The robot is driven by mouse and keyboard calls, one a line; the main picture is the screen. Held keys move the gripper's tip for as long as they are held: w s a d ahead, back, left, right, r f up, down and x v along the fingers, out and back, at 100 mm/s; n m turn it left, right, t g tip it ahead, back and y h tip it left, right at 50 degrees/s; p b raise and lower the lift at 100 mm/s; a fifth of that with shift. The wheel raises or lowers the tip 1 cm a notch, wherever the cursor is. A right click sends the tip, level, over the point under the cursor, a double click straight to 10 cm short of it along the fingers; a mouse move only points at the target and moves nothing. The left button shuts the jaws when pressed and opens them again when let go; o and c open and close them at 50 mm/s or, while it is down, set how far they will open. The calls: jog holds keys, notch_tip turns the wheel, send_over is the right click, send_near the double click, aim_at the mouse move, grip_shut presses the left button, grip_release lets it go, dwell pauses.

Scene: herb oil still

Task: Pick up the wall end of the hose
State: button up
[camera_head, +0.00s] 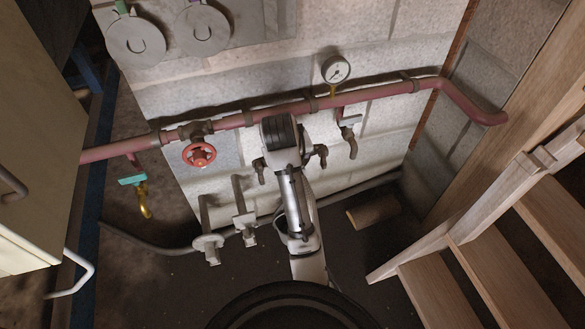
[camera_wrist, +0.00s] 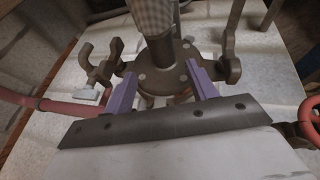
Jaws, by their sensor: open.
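A dark round metal coupling (camera_wrist: 165,82) with bolts and two side ears shows in the wrist view. A braided hose (camera_wrist: 152,14) runs from it toward the top of that view, and this looks like the hose's wall end. My gripper (camera_wrist: 162,68) is open, its two purple fingers one on each side of the coupling. I cannot tell whether they touch it. In the head view my arm hides most of the coupling; only its side ears (camera_head: 321,155) show beside the arm, just below the red pipe (camera_head: 237,121).
A red valve wheel (camera_head: 199,154) is left of my arm; a tap (camera_head: 350,133) and a gauge (camera_head: 336,69) are to its right. Two grey brackets (camera_head: 243,220) stand left of my forearm. Wooden stairs (camera_head: 490,260) occupy the right, a cabinet (camera_head: 30,150) the left.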

jog(key=x, duration=0.5)
jog(key=shift+s+a+f, duration=0.2)
jog(key=shift+f, duration=0.05)
grip_shut()
jog(key=shift+r, duration=0.15)
